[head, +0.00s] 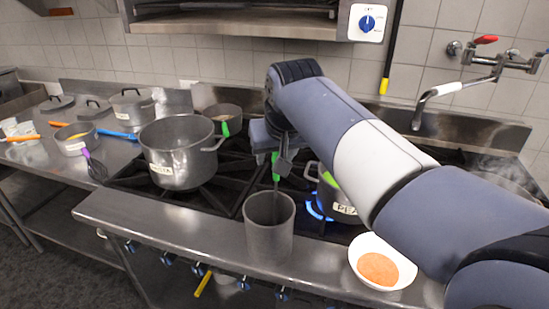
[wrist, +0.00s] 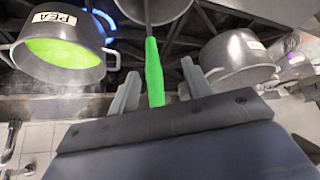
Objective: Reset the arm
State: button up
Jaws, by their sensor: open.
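My arm (head: 370,150) reaches in from the right over the stove. My gripper (head: 281,165) points down above a grey cylindrical container (head: 268,228). In the wrist view my gripper (wrist: 160,82) has its two fingers apart, one on each side of a green-handled utensil (wrist: 154,72). The green handle also shows beside the fingers in the head view (head: 275,166). The utensil's thin metal shaft runs down into the container's opening; its lower end is hidden. I cannot tell whether a finger touches the handle.
A pot labelled PEA (head: 338,202) with green contents sits over a blue flame beside the gripper. A large pot labelled PASTA (head: 178,155) stands left. A white bowl with orange contents (head: 380,268) lies on the front ledge under my arm. A faucet (head: 440,92) is behind right.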

jog(key=a+v, duration=0.1)
jog(key=v, duration=0.7)
jog(key=shift+s+d+r, duration=0.15)
jog(key=shift+d+r, duration=0.1)
jog(key=shift+d, duration=0.3)
jog(key=shift+f, duration=0.1)
jog(key=x, duration=1)
jog(key=shift+w+f, duration=0.2)
jog(key=shift+w, duration=0.05)
notch_tip(320, 180, up, 4)
jog(key=p, duration=0.2)
jog(key=shift+f+p, duration=0.15)
jog(key=shift+p, duration=0.25)
jog(key=shift+f, duration=0.1)
